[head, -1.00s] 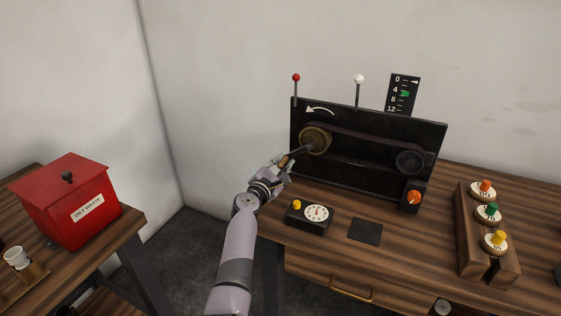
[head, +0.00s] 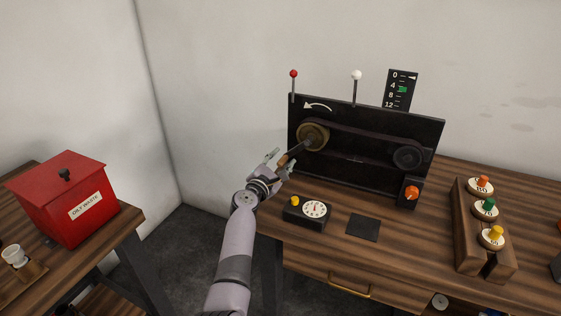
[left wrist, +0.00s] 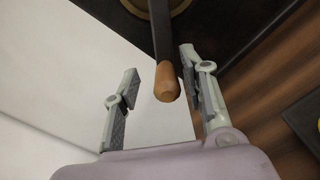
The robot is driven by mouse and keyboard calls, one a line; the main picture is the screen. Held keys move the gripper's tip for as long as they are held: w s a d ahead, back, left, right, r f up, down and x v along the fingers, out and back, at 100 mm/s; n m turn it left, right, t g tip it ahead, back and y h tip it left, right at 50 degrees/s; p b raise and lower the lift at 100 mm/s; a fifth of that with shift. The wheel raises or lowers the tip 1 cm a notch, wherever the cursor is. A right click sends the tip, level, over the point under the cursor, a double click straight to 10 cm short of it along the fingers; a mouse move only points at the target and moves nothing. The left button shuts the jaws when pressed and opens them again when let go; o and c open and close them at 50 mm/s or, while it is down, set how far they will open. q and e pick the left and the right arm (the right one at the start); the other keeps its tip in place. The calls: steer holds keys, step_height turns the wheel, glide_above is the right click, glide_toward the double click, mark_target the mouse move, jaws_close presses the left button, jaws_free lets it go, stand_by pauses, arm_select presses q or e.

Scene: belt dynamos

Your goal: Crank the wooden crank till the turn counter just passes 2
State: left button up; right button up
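The wooden crank (head: 285,159) has a dark arm reaching from the brass-coloured large pulley (head: 312,136) down and left to its wooden handle. In the left wrist view the handle (left wrist: 167,84) lies between the spread fingers, nearer the right one, with a gap on its left. My left gripper (head: 279,160) is open around the handle; contact with the right finger is unclear. A black box with a round white dial (head: 316,209) and a yellow button (head: 295,201) stands below; its reading is too small to tell. My right gripper is out of view.
A black panel (head: 360,178) carries the belt, a smaller pulley (head: 407,157) and an orange knob (head: 411,193). A 0–12 scale (head: 399,90) stands behind. A weight rack (head: 470,255) is right; a red waste box (head: 68,205) is left.

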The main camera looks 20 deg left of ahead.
arm_select(q)
steer(key=shift+s+a, duration=0.1)
steer(key=shift+s, duration=3.7)
